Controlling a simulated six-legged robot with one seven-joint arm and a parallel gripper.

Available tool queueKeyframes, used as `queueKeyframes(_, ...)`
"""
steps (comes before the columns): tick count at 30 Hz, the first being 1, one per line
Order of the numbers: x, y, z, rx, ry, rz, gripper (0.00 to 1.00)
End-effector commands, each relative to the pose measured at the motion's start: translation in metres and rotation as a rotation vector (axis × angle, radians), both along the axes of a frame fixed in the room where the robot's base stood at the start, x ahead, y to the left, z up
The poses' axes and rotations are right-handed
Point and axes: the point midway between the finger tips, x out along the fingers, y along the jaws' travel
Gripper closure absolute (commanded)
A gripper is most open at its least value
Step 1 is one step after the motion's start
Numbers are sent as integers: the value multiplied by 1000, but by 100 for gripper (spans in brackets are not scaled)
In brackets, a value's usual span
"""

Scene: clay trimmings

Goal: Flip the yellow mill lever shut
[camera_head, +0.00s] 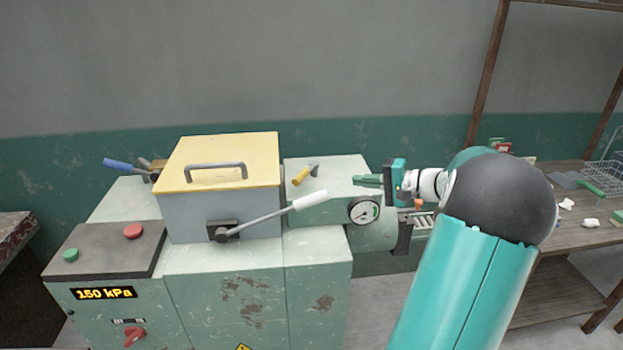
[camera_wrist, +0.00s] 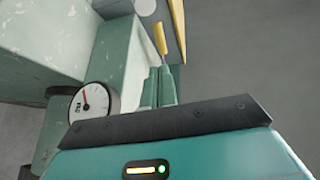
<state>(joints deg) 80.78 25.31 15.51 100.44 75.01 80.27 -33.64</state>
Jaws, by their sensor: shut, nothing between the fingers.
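The yellow lever (camera_head: 301,176) sits on top of the pale green mill housing (camera_head: 340,166), to the right of the yellow-lidded box. It is short, with a yellow grip on a small grey pivot, and it is tilted. My gripper (camera_head: 356,181) is shut and empty, to the right of the lever and apart from it, its green fingers pointing left. In the wrist view the yellow lever (camera_wrist: 160,38) stands just beyond the fingertips of my gripper (camera_wrist: 162,70). I cannot tell the exact gap between them.
A long white-handled lever (camera_head: 310,200) reaches across the front of the box with the yellow lid (camera_head: 220,150). A blue-handled lever (camera_head: 117,164) is at the left. A round gauge (camera_head: 364,211) is below my gripper. A wooden bench (camera_head: 560,235) stands at the right.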

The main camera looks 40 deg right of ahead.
Motion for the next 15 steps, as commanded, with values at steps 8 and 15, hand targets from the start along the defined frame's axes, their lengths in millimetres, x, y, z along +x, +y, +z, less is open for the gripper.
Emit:
queueKeyframes(8, 12, 5, -3, 0, 0, 1, 100)
queueKeyframes(15, 51, 24, -11, 1, -1, 3, 100)
